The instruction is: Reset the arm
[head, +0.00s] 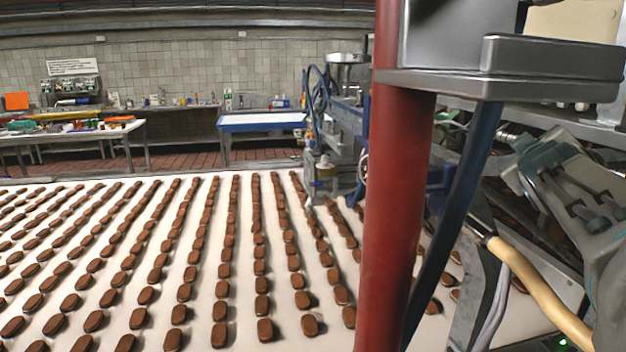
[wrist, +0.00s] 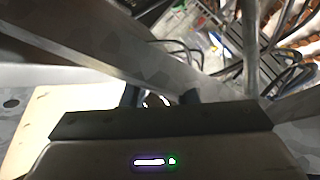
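My gripper (wrist: 160,98) shows in the wrist view, just beyond the dark wrist housing. Its two dark fingertips stand apart. A small brown patch shows in the gap between them, and I cannot tell what it is; nothing is clearly gripped. I cannot make out the gripper in the head view.
Rows of brown biscuits (head: 264,329) lie on a wide white conveyor (head: 335,338). A red post (head: 395,180) and grey machinery (head: 500,72) crowd the right side. A blue-edged table (head: 262,127) stands behind. Metal bars (wrist: 120,45) and cables (wrist: 290,85) are close in the wrist view.

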